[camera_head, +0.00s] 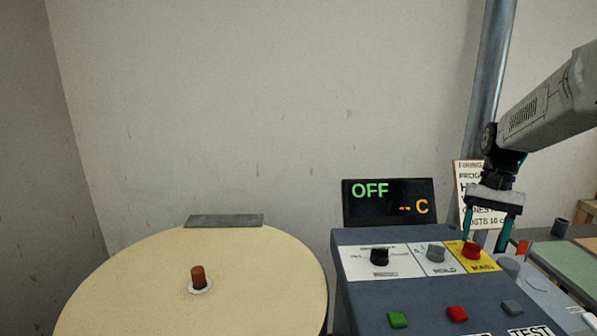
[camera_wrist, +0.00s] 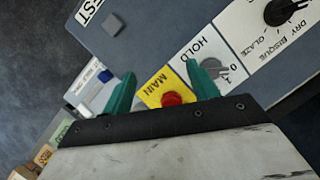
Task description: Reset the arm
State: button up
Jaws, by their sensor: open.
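My gripper (camera_head: 488,235) is open and empty, its teal fingers pointing down over the right part of the control panel (camera_head: 380,291). In the wrist view my gripper (camera_wrist: 163,92) has its two fingers on either side of the red knob on the yellow MAIN plate (camera_wrist: 158,87). The red MAIN knob (camera_head: 471,250) shows close to the left finger in the head view. I cannot tell whether the fingers touch it. The grey HOLD knob (camera_head: 436,253) and the black program knob (camera_head: 380,257) sit to its left. The display (camera_head: 388,202) reads OFF and "-- C".
A round cream table (camera_head: 130,290) with a brown peg (camera_head: 198,277) on a white disc stands at left. Green (camera_head: 397,319), red (camera_head: 457,313) and grey (camera_head: 512,307) buttons line the panel's front. A printed sign (camera_head: 467,190) and a metal pipe (camera_head: 487,80) stand behind my arm.

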jog(key=s+a+r+n+t, duration=0.1)
jog(key=s+a+n, duration=0.1)
jog(key=s+a, duration=0.3)
jog(key=s+a+r+n+t+h, duration=0.1)
jog(key=s+a, duration=0.4)
jog(key=s, duration=0.9)
jog(key=s+a+r+n+t+h, duration=0.1)
jog(key=s+a+r+n+t, duration=0.1)
jog(key=s+a, duration=0.3)
jog(key=s, duration=0.4)
jog(key=shift+s+a+n+t, duration=0.15)
jog(key=shift+s+n+t, duration=0.25)
